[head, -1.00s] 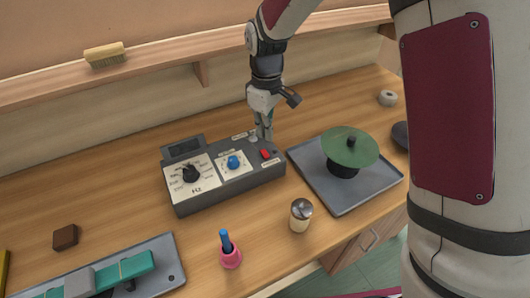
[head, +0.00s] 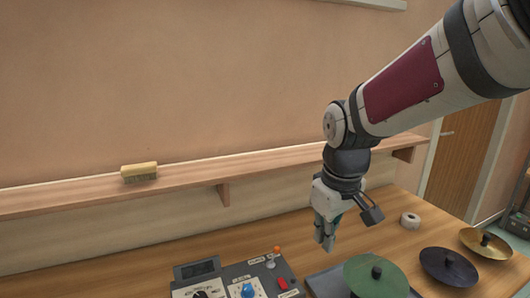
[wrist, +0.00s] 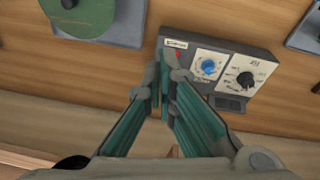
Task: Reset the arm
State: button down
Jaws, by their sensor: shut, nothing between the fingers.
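My gripper (head: 325,236) hangs down above the workbench, to the right of and above the control box in the head view. In the wrist view its fingers (wrist: 161,75) come together at the tips and hold nothing. The grey control box (head: 230,275) has a blue knob (head: 248,290), a black knob (wrist: 245,79) and a red switch (head: 282,283). A small orange-tipped part (head: 277,249) stands up at the box's back right. The lower part of the box is cut off in the head view.
A green disc (head: 375,277) sits on a grey tray (head: 322,284). A dark disc (head: 448,266), a brass disc (head: 486,242) and a white roll (head: 410,221) lie to the right. A wall shelf (head: 80,194) with a brush (head: 139,172) runs behind my gripper.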

jog(key=s+d+r+m+t, duration=0.1)
jog(key=s+d+r+m, duration=0.2)
jog(key=s, duration=0.6)
jog(key=s+d+r+m+t, duration=0.2)
jog(key=s+d+r+m, duration=0.1)
jog(key=s, duration=0.6)
jog(key=shift+d+r, duration=0.15)
jog(key=shift+d, duration=0.4)
